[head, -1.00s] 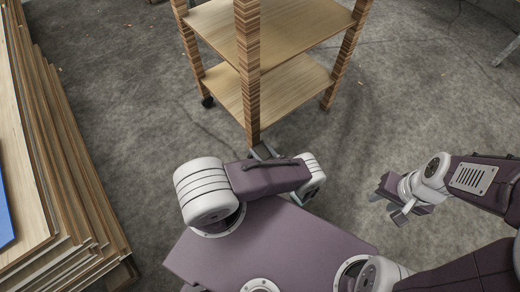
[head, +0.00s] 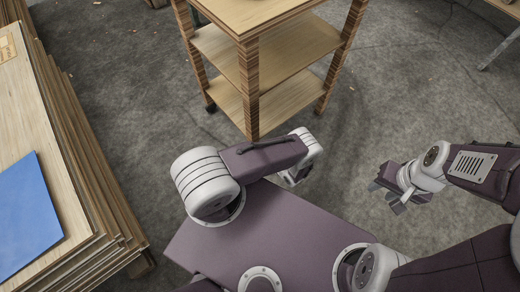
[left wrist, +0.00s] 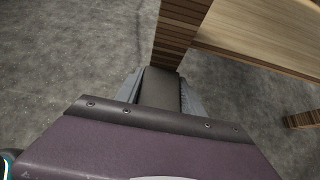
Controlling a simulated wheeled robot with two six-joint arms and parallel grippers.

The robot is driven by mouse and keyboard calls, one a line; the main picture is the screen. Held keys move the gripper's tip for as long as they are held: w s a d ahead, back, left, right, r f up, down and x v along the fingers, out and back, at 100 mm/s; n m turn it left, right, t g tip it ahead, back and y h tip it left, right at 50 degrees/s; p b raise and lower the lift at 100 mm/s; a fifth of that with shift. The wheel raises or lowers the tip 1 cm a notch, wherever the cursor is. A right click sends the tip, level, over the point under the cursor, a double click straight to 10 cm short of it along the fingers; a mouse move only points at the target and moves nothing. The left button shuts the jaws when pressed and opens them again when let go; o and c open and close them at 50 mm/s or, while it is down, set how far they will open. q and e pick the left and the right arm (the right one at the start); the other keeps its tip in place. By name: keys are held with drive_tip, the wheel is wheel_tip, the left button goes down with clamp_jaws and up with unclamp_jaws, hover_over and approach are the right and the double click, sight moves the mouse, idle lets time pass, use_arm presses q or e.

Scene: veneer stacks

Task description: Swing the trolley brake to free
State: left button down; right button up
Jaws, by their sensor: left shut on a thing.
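The trolley (head: 250,90) is a wooden frame with striped laminated posts and pale shelves, standing ahead of me. Its near post also shows in the left wrist view (left wrist: 180,38). My left gripper (left wrist: 160,92) is shut on a dark grey-brown flat bar, which looks like the brake lever (left wrist: 160,86), at the foot of that post. In the head view my left arm hides this gripper and the lever. The lever's angle cannot be told. My right gripper (head: 385,196) is empty, its fingers apart, over bare floor at the right.
A tall stack of veneer sheets (head: 85,160) with a blue sheet (head: 27,215) on top stands at the left. A black caster (head: 210,107) shows under the trolley. Bare concrete floor (head: 400,100) lies right of the trolley. A table leg (head: 498,50) stands at the upper right.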

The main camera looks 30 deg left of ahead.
use_arm(q)
drive_tip(key=shift+r+g+h+p, duration=0.15)
drive_tip(key=shift+g+h+p, duration=0.15)
drive_tip(key=shift+h+p, duration=0.4)
drive_tip(key=c, duration=0.7)
unclamp_jaws()
drive_tip(key=p+v, duration=0.4)
drive_tip(key=v, duration=0.5)
drive_tip(key=shift+d, duration=0.15)
